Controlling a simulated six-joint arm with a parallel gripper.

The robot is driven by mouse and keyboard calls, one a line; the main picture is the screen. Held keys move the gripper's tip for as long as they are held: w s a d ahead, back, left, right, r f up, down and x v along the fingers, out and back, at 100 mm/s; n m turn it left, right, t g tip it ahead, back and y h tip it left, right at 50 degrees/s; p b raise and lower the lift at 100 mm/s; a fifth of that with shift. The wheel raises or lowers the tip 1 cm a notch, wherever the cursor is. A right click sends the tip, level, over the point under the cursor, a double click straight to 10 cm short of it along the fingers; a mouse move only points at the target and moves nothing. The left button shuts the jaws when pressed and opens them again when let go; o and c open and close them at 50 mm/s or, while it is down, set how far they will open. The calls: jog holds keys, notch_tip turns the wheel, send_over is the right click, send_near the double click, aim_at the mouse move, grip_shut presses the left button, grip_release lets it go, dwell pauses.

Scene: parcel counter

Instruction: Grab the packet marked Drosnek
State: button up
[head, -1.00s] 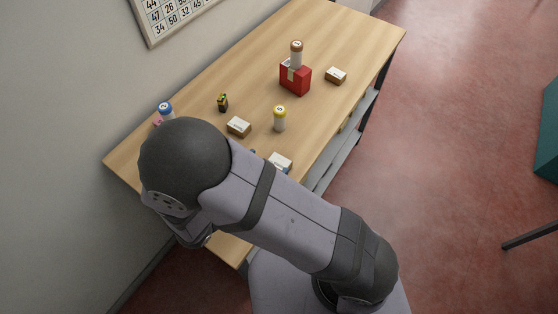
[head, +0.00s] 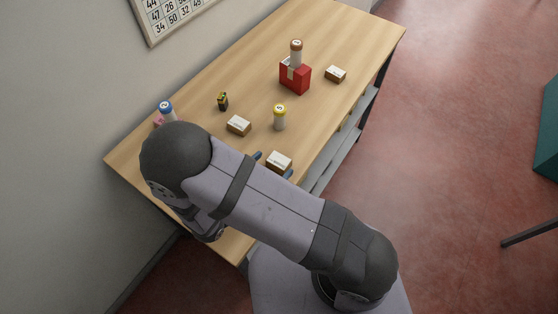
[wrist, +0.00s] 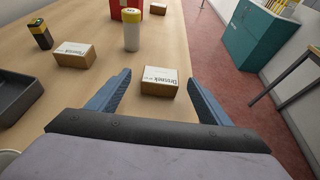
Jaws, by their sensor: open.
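The packet marked Drosnek (wrist: 159,82) is a small brown box with a white label on top. In the wrist view it lies just ahead of my gripper (wrist: 159,78), between the lines of its two blue fingers. My gripper is open and empty, one finger to each side of the packet. In the head view the same packet (head: 279,161) lies near the table's front edge, and the blue fingertips of my gripper (head: 273,165) show at its left and right. My arm hides the rest of the gripper there.
A similar packet (head: 238,125) and a yellow-capped bottle (head: 279,118) stand behind. A dark tray (wrist: 14,98) is at the left in the wrist view.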

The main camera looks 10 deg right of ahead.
aim_at(279, 160)
jog(key=p+x, duration=0.2)
jog(key=x, duration=0.1)
jog(key=shift+w+d, duration=0.15)
jog(key=shift+d, duration=0.15)
jog(key=shift+w+d+f, duration=0.35)
jog(key=shift+w+f, duration=0.05)
jog(key=shift+w, duration=0.05)
jog(key=c, duration=1.2)
